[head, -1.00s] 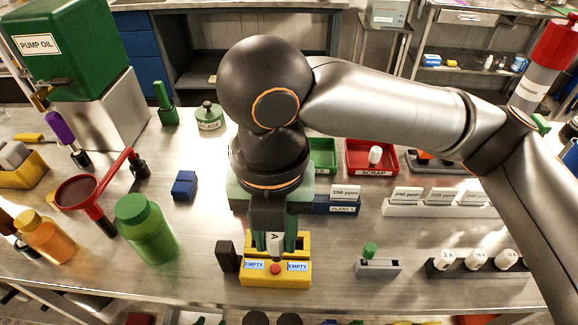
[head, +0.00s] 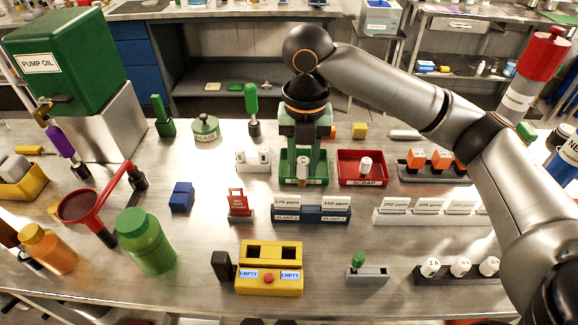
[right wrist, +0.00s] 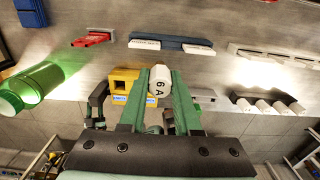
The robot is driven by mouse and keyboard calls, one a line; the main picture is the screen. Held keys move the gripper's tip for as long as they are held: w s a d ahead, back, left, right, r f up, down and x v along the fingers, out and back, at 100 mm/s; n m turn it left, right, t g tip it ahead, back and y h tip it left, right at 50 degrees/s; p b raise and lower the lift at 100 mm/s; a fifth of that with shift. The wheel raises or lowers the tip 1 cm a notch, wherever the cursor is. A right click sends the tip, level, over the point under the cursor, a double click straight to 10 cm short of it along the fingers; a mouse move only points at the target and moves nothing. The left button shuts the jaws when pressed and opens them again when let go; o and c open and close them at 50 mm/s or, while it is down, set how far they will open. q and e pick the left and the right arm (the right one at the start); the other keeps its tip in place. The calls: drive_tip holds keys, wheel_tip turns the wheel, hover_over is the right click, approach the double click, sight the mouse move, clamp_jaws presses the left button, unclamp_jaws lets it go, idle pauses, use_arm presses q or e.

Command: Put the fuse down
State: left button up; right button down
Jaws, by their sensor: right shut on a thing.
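The fuse (right wrist: 159,88), a white cylinder marked 6 A, is between the green fingers of my right gripper (right wrist: 160,80) in the right wrist view. In the head view my right gripper (head: 303,170) points down over the green tray (head: 284,178), with the white fuse (head: 303,171) between its fingertips. I cannot tell whether the fuse touches the tray floor. The arm and fingers hide part of the tray. My left gripper is not in view.
The red SCRAP tray (head: 348,180) with a white piece in it stands just right. White fuses on a block (head: 246,167) stand left. The blue plant card holder (head: 311,215) is in front, and the yellow tester (head: 269,286) with EMPTY displays is nearer the front edge.

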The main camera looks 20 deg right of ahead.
drive_tip(key=w+d+f, duration=0.2)
drive_tip(key=w+f, duration=0.1)
drive_tip(key=w, duration=0.1)
drive_tip(key=w+d+f, duration=0.2)
drive_tip(key=w+f, duration=0.2)
drive_tip(key=w+d+f, duration=0.3)
drive_tip(key=w, duration=0.1)
drive_tip(key=shift+w+f+p, duration=0.2)
drive_tip(key=shift+w+p, duration=0.05)
drive_tip(key=shift+p, duration=0.05)
drive_tip(key=shift+a+f, duration=0.1)
drive_tip(key=shift+f, duration=1.2)
drive_tip(key=shift+f, duration=0.15)
drive_tip(key=c, duration=0.6)
unclamp_jaws()
